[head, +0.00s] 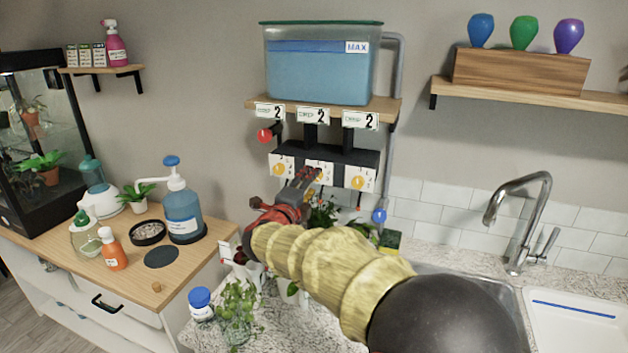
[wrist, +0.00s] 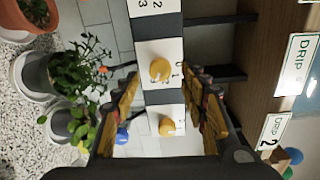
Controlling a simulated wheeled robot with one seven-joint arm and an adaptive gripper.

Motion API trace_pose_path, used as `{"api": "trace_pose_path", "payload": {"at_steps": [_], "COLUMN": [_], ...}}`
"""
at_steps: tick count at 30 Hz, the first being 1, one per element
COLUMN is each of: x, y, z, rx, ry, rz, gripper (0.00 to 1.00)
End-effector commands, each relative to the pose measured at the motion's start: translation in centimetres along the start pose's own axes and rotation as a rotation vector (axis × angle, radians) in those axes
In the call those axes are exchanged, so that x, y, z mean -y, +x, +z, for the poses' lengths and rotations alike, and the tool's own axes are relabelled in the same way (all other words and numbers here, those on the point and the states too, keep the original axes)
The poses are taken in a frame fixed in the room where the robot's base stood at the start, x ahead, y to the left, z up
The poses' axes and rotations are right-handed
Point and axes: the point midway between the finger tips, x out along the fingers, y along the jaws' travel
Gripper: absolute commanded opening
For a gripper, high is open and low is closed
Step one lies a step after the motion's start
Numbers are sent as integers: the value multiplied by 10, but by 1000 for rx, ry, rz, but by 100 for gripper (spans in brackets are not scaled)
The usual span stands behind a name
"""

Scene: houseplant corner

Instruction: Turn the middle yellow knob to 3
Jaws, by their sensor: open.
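Three white dial plates with yellow knobs hang on a black bracket below the water tank. The middle yellow knob (wrist: 160,70) shows in the wrist view, round, on its white plate; small numerals sit beside it, but its setting is too small to read. In the head view my gripper (head: 312,175) largely covers it. My gripper (wrist: 168,84) is open, with one finger on each side of the middle knob in the picture; contact cannot be told. The right yellow knob (head: 358,182) also shows lower in the wrist view (wrist: 166,127). The left knob (head: 279,169) is clear.
The blue water tank (head: 318,72) stands on a shelf above, with several signs reading 2 (head: 316,115). A red valve knob (head: 264,135) and a blue valve knob (head: 379,215) flank the dials. Potted plants (head: 238,303) stand below. A faucet (head: 518,215) is at the right.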

Motion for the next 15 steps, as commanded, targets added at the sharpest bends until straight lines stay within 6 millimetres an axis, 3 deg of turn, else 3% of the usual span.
{"api": "trace_pose_path", "payload": {"at_steps": [6, 15], "x": [0, -1], "y": [-46, -79], "z": [1, 0], "rx": [3, 1], "ry": [0, 0], "rz": [0, 1], "gripper": [44, 44]}}
